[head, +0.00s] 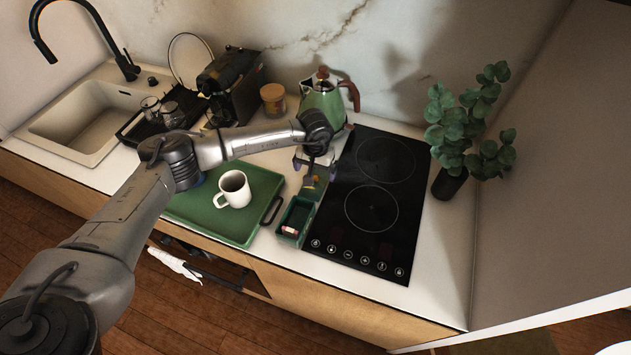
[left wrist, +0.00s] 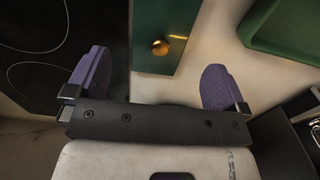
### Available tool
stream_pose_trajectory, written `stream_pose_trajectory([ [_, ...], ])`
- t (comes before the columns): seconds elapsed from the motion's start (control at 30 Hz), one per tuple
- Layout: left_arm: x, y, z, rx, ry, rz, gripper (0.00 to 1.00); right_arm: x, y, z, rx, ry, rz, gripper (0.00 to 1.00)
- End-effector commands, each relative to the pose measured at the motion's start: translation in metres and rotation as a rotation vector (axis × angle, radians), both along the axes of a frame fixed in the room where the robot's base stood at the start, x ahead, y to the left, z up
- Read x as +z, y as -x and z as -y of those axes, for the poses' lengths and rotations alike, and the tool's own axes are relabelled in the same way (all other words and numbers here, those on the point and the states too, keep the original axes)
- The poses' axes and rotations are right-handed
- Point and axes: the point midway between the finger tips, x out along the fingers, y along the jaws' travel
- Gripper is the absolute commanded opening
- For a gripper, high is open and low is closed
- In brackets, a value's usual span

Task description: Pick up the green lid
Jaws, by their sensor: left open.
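In the left wrist view the lid (left wrist: 180,22) is a flat green panel with a round gold knob (left wrist: 160,47). Contact with the lid cannot be told. My right gripper is not in view.
A green tray (head: 183,207) with a white mug (head: 234,189) is left of the box. A green kettle (head: 322,101) stands behind my gripper. The black hob (head: 365,225) is clear on the right, with a potted plant (head: 463,130) beyond it.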

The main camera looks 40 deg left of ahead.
Motion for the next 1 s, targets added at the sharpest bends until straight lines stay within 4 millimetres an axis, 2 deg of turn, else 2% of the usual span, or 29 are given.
stream_pose_trajectory([
  [0.3,-0.039,-0.001,-0.001,0.001,0.000,-0.002,1.00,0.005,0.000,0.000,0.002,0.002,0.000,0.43],
  [0.67,-0.046,-0.001,-0.001,0.000,0.000,-0.001,1.00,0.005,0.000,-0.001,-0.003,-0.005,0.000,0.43],
  [1.0,-0.046,-0.001,-0.001,0.000,0.000,-0.001,0.68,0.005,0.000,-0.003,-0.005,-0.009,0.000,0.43],
])
